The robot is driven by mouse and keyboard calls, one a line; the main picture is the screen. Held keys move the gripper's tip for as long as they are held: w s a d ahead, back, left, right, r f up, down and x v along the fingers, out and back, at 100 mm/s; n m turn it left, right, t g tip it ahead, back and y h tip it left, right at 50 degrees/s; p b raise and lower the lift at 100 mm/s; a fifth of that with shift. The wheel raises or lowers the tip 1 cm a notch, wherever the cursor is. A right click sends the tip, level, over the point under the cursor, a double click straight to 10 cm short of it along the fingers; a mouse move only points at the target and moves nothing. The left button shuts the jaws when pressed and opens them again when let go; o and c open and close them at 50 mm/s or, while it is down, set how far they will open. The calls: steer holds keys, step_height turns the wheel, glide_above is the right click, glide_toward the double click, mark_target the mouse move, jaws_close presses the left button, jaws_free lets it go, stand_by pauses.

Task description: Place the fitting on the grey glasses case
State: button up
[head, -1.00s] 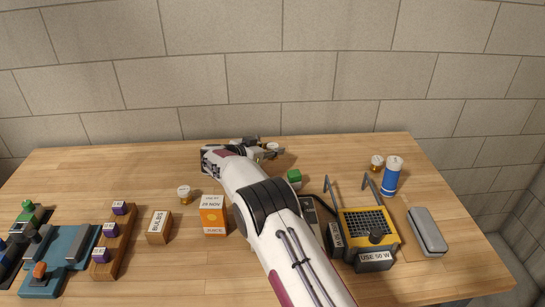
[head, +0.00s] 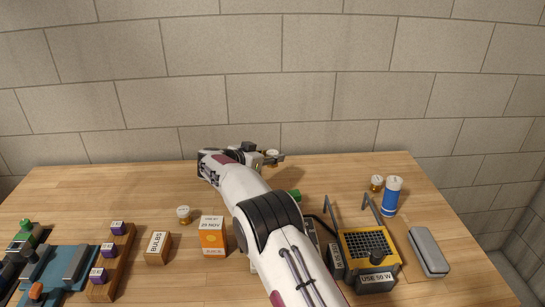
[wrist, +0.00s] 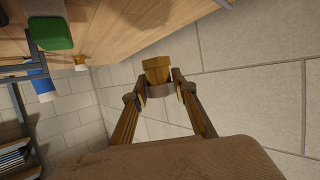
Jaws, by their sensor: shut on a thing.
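The grey glasses case (head: 428,250) lies closed on the table's right side, right of the yellow-framed unit. My gripper (head: 272,158) is at the back middle of the table, far left of and behind the case. In the wrist view my gripper (wrist: 158,92) is shut on a brass-coloured fitting (wrist: 157,66), which sticks out beyond the fingertips. In the head view the held piece is small and partly covered by the gripper. Two other small brass pieces with pale tops stand on the table, one at left (head: 184,214) and one at right (head: 376,183).
A blue can (head: 392,196) and the yellow-framed unit (head: 369,246) with upright grey posts stand near the case. A green block (head: 295,196) is partly behind my arm. An orange juice carton (head: 212,237) and a BULBS block (head: 157,248) stand left. The back-left table is clear.

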stand_by(0.3)
steer(key=s+d+r+m+g+h, duration=0.1)
steer(key=s+d+r, duration=0.15)
steer(key=d, duration=0.65)
steer(key=s+d+r+m+g+h, duration=0.1)
steer(key=s+d+r+m, duration=0.15)
steer(key=d, duration=0.55)
steer(key=s+d+r+m+g+h, duration=0.1)
steer(key=s+d+r+g, duration=0.15)
steer(key=d, duration=0.65)
steer(key=s+d+m+g, duration=0.2)
steer(key=s+d, duration=0.5)
steer(key=s, duration=0.3)
steer(key=s+d+f+m+g+h, duration=0.1)
steer(key=s+d+m+g, duration=0.1)
steer(key=s+d, duration=0.5)
steer(key=s+g, duration=0.1)
steer(key=s, duration=0.2)
steer(key=shift+s+d+f+m, duration=0.15)
steer(key=shift+s+m, duration=0.15)
steer(key=shift+m, duration=0.05)
steer(key=shift+f, duration=3.15)
